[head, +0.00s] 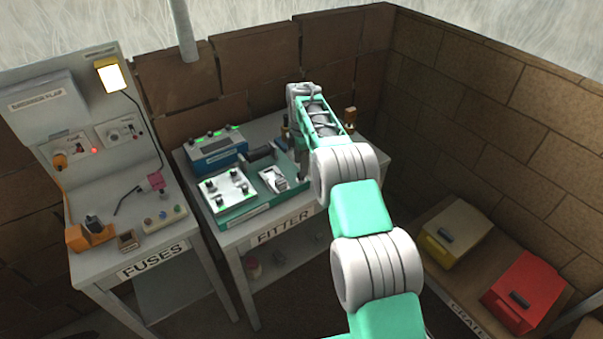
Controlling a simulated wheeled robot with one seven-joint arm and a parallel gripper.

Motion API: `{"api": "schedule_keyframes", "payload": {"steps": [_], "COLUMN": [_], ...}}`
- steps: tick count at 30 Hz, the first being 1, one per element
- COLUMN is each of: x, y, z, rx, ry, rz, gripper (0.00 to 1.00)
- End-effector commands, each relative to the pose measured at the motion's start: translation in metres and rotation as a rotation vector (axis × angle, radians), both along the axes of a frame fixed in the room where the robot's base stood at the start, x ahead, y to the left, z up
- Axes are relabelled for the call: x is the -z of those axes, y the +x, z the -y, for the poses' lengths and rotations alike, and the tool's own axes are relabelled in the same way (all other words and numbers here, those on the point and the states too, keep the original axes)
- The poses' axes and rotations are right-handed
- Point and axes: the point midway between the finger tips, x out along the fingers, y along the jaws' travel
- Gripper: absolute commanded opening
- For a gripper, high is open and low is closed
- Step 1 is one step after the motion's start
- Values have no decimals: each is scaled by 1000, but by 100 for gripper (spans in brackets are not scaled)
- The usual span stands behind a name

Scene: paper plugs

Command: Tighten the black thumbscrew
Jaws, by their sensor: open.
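A white plate (229,190) with small black knobs near its corners lies on the green block (250,208) on the FITTER bench. One black knob (210,187) is at its back left. I cannot tell which knob is the black thumbscrew. My gripper (302,172) hangs down over the bench's right part, right of the plate and apart from it. It is open; its fingers are small, dark and partly hidden by my green and white arm. I see nothing held.
A silver clamp-like part (273,180) sits between plate and gripper. A blue box (215,148) with green lights stands behind the plate, beside a black cylinder (259,154). The FUSES bench (170,240) is at left. Yellow (457,225) and red (523,285) boxes are at right.

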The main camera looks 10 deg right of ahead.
Motion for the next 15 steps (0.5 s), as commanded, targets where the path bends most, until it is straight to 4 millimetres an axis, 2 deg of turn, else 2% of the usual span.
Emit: {"api": "schedule_keyframes", "payload": {"steps": [5,15], "x": [4,24], "y": [0,0], "z": [0,0], "rx": [1,2], "ry": [0,0], "rz": [-1,0], "gripper": [47,47]}}
